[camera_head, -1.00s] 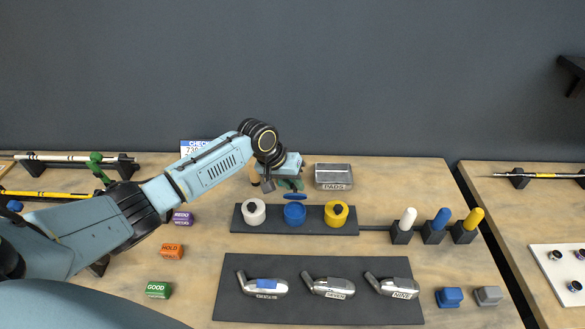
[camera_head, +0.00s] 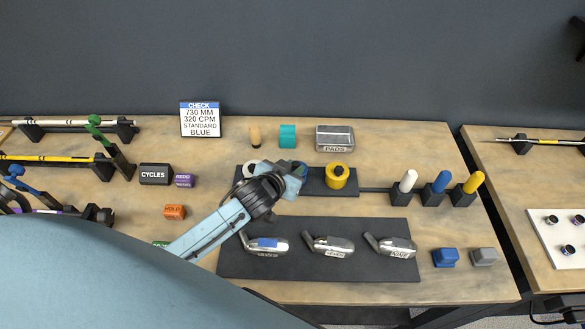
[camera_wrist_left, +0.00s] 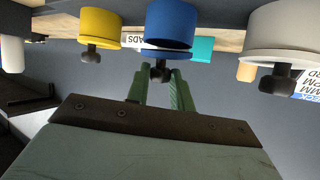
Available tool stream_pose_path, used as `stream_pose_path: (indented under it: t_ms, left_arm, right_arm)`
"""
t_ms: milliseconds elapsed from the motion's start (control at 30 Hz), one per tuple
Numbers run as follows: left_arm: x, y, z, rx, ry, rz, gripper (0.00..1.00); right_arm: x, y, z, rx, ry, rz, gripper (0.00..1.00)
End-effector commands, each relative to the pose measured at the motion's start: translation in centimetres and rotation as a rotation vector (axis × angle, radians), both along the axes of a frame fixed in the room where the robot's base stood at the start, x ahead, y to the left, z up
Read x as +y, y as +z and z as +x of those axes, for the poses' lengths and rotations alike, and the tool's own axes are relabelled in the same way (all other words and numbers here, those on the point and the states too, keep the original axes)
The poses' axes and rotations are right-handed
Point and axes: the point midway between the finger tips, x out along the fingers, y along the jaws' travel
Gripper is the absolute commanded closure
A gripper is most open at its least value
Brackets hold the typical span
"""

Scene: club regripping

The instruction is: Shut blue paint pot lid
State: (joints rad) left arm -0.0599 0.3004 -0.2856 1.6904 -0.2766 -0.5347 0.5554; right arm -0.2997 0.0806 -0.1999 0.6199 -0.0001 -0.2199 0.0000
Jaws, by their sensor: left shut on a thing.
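The blue paint pot (camera_wrist_left: 171,20) is upside down in the left wrist view, between the yellow and white pots. Its blue lid (camera_wrist_left: 165,51) with a dark knob (camera_wrist_left: 160,72) is at its mouth. A pale line shows between lid and pot, and I cannot tell if the lid is fully seated. My left gripper (camera_wrist_left: 160,82) has its green fingers shut on the lid's knob. In the head view my left gripper (camera_head: 292,178) is over the pot rack and hides most of the blue pot.
The yellow pot (camera_head: 337,178) stands close on one side and the white pot (camera_wrist_left: 285,30) on the other, on a dark rack (camera_head: 348,191). Club heads lie on a dark mat (camera_head: 300,268) in front.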

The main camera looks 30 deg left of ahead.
Motion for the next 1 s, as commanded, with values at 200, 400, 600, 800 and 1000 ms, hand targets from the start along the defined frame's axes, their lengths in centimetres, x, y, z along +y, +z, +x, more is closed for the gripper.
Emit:
stream_pose_path:
  t_ms: [200, 400, 600, 800, 1000]
  left_arm:
    - [-0.2, -1.2, -0.4, -0.105, 0.001, 0.050, 1.00]
    - [-0.3, -1.4, -0.6, -0.156, 0.001, 0.077, 1.00]
    - [-0.3, -1.1, -0.6, -0.167, 0.000, 0.084, 1.00]
    - [-0.3, -1.1, -0.6, -0.166, -0.001, 0.083, 0.56]
    - [-0.3, -1.2, -0.6, -0.165, 0.000, 0.082, 0.56]
  right_arm:
    - [0.0, -3.1, 0.0, 0.000, 0.000, 0.000, 0.50]
    - [0.0, -4.2, 0.0, 0.000, 0.000, 0.000, 0.50]
    - [0.0, -4.2, 0.0, 0.000, 0.000, 0.000, 0.50]
    - [0.0, -4.2, 0.0, 0.000, 0.000, 0.000, 0.50]
    - [0.0, -4.2, 0.0, 0.000, 0.000, 0.000, 0.50]
